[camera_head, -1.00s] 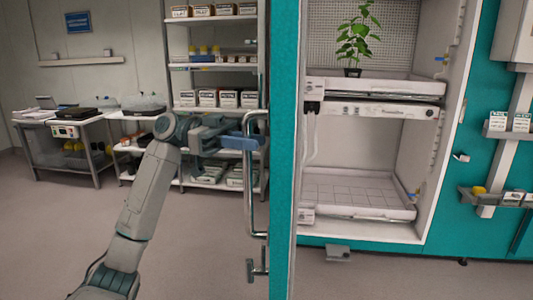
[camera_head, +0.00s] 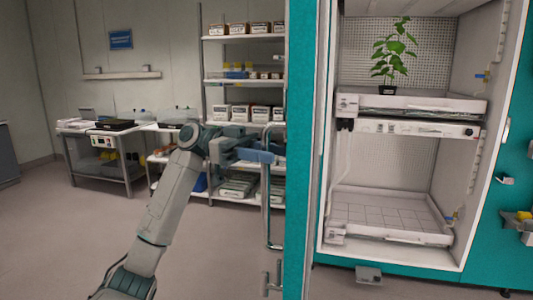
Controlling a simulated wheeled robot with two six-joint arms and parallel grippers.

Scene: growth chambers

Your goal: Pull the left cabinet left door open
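The left door (camera_head: 299,150) of the teal cabinet stands swung out, seen nearly edge-on, left of the open cabinet interior (camera_head: 390,160). Its vertical metal handle (camera_head: 266,205) is on the door's left face. My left gripper (camera_head: 264,156), with blue fingers, is at the upper part of this handle and appears shut around it; the fingertips are partly hidden against the bar and door. My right gripper is not in view.
Inside the cabinet, a potted plant (camera_head: 394,55) stands on the upper tray (camera_head: 425,104); the lower tray (camera_head: 390,236) looks empty. A stocked shelf rack (camera_head: 203,60) and a side table (camera_head: 75,127) stand behind on the left. The floor at left (camera_head: 60,240) is clear.

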